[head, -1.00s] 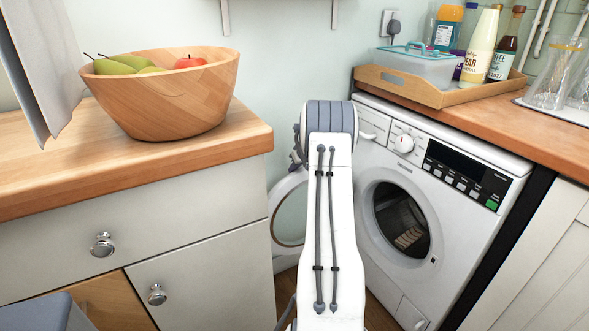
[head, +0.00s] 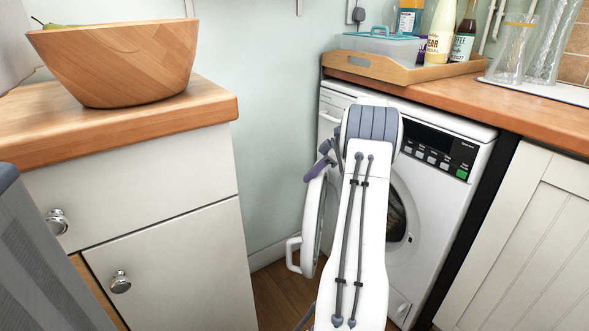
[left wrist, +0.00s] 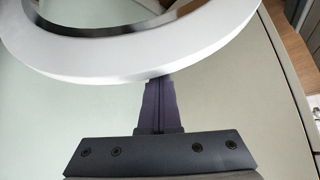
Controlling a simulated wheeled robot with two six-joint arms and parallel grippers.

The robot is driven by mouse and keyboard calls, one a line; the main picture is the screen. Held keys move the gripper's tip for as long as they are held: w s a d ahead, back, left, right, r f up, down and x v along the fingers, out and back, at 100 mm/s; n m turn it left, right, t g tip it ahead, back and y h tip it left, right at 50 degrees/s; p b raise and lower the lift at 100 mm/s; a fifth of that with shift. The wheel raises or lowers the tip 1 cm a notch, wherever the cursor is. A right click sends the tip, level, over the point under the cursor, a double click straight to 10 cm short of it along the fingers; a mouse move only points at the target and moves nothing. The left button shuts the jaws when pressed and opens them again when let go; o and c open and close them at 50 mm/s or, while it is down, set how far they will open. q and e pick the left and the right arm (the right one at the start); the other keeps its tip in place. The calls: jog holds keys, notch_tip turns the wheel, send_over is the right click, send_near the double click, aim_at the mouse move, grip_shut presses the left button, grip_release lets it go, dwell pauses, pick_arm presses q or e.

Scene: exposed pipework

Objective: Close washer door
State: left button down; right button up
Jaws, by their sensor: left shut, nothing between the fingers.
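The white washer (head: 452,212) stands under the counter on the right, partly hidden by my left arm. Its round door (head: 312,222) stands open at the washer's left side, seen nearly edge-on, with a white handle at its lower left. My left gripper (head: 319,163), with purple fingers, is shut and empty at the door's upper rim. In the left wrist view the white door ring (left wrist: 160,52) spans the top, and the shut fingertips (left wrist: 160,80) meet or overlap its edge; contact is hard to tell. The right gripper is out of view.
A white cabinet (head: 150,200) with a wooden top and a wooden bowl (head: 120,65) stands at left. A wooden tray (head: 400,72) with bottles is on the right counter. A strip of wood floor (head: 275,290) is free between cabinet and washer.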

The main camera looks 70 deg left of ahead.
pick_arm(q)
jog(key=w+d+n+h+p, duration=0.1)
jog(key=w+d+n+p, duration=0.1)
jog(key=w, duration=0.5)
jog(key=shift+d+g+p, duration=0.3)
jog(key=shift+d+p, duration=0.55)
jog(key=shift+p, duration=0.2)
